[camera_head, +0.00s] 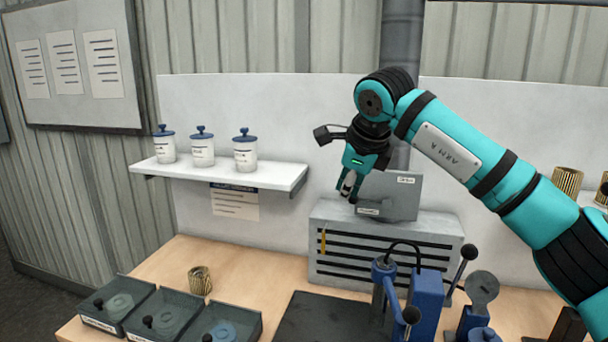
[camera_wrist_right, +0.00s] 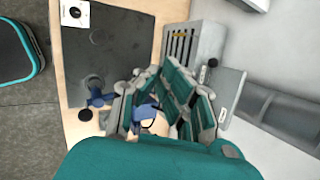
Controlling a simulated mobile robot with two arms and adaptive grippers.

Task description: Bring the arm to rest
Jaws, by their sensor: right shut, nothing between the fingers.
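My right arm comes in from the right in the head view, with its teal links raised over the workbench. My right gripper (camera_head: 349,187) hangs at its end, pointing down, shut and empty. It is in the air in front of the grey slatted box (camera_head: 385,258) and its lid, touching nothing that I can see. In the wrist view the right gripper's fingers (camera_wrist_right: 168,105) show in the middle, with a blue device (camera_wrist_right: 100,97) beyond them on the bench. My left gripper is in neither view.
A white shelf (camera_head: 222,174) holds three lidded jars. Dark trays (camera_head: 152,312) and a pleated cartridge (camera_head: 200,281) are at the bench's left. A blue press (camera_head: 427,296) with levers stands at the right front. A dark mat (camera_head: 325,318) lies beside it. Bare bench shows behind the trays.

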